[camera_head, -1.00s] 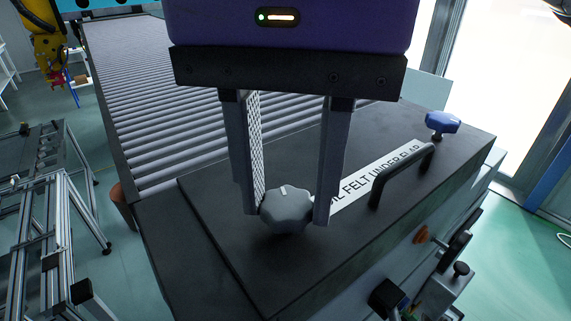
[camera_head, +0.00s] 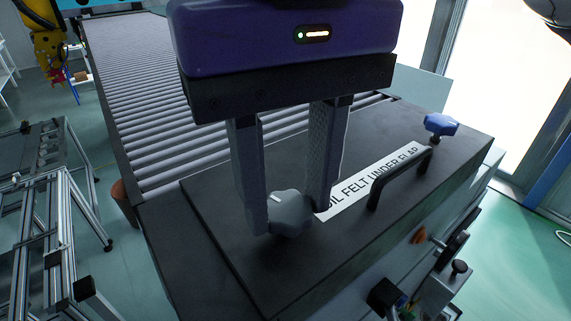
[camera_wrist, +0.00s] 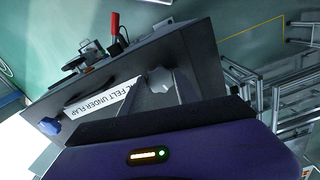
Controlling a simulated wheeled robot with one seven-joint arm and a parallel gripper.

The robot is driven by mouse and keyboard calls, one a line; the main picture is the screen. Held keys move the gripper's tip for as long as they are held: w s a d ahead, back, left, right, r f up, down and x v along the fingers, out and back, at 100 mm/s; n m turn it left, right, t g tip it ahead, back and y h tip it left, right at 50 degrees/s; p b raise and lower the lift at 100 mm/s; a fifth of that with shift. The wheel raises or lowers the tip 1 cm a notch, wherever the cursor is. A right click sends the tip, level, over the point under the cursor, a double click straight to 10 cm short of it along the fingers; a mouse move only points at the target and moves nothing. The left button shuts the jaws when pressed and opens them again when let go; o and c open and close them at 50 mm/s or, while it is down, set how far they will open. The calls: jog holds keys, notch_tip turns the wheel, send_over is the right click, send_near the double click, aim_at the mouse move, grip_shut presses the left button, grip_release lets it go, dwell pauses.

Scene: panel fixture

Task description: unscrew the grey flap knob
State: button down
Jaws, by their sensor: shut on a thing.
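The grey flap knob (camera_head: 290,213) is a lobed knob with a white mark, on the near left part of the dark flap (camera_head: 230,225). My gripper (camera_head: 288,212) reaches down from above with one finger on each side of the knob, shut on it. The left finger hides part of the knob's left side. In the wrist view the grey knob (camera_wrist: 160,79) shows between the fingers, and the label strip lies beside it. I cannot tell whether the knob is lifted off the flap.
A blue knob (camera_head: 441,125) stands at the flap's far right corner. A black bar handle (camera_head: 402,178) and a white label (camera_head: 372,181) reading "OIL FELT UNDER FLAP" lie right of my gripper. A roller conveyor (camera_head: 150,90) runs behind. Levers and small knobs stick out on the right side.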

aim_at(288, 206)
dwell(0.4)
jog(key=c, duration=0.9)
grip_release()
jog(key=shift+r+b, duration=0.3)
jog(key=shift+r, duration=3.65)
